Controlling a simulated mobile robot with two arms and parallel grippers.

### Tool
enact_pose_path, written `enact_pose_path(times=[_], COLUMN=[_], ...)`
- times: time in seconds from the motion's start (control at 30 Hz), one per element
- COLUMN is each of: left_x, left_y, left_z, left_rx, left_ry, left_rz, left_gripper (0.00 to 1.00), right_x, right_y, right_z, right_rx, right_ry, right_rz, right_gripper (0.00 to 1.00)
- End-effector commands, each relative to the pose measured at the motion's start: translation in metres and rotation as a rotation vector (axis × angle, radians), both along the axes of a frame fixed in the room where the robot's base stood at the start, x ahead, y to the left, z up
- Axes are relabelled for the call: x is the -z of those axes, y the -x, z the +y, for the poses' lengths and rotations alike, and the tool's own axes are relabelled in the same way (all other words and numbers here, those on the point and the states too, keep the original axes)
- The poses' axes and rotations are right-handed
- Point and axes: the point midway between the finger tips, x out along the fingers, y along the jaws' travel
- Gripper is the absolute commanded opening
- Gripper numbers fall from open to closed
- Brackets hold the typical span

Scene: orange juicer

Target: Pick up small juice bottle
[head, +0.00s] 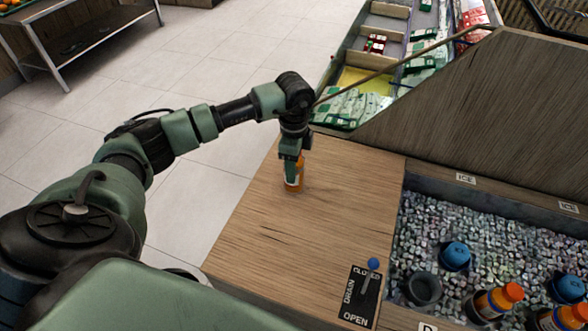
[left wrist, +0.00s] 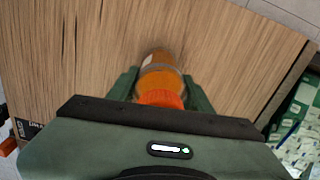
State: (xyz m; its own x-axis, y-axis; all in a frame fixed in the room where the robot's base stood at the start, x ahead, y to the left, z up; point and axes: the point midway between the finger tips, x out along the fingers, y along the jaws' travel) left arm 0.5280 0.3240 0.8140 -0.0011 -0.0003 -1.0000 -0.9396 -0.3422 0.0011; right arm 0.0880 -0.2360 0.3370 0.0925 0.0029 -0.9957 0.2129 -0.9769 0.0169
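A small juice bottle (head: 293,185) with an orange body and a pale label stands upright on the wooden counter (head: 270,225). In the left wrist view the bottle (left wrist: 158,82) shows its orange cap toward the camera. My left gripper (head: 292,160) points down over the bottle from above and hides its top in the head view. In the left wrist view the fingers of my left gripper (left wrist: 160,82) sit on both sides of the bottle, with no clear gap, and look shut on it. My right gripper is not in view.
An ice bin (head: 430,225) at the right holds several bottles with blue and orange caps. A drain label (head: 360,296) lies near the counter's front. A slanted wooden panel (head: 480,100) rises behind the bin. The counter around the bottle is clear.

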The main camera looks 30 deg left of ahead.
Motion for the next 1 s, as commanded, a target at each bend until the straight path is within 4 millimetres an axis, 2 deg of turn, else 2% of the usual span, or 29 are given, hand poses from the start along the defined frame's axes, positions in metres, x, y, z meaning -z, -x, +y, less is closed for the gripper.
enact_pose_path(times=[0.27,0.47,0.67,1.0], left_x=[-0.002,-0.016,-0.054,-0.145], left_y=[-0.001,-0.001,-0.002,-0.001], left_z=[0.000,0.000,0.000,0.000], left_rx=[0.000,0.000,0.000,0.000], left_ry=[0.000,0.001,0.001,0.000], left_rz=[-0.002,-0.005,-0.008,-0.008], left_gripper=[0.00,0.00,0.00,0.00], right_x=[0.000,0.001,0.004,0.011], right_y=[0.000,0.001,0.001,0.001], right_z=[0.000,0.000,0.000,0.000], right_rx=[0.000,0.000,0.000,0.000], right_ry=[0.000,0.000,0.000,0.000], right_rz=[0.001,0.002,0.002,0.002], right_gripper=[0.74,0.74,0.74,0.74])
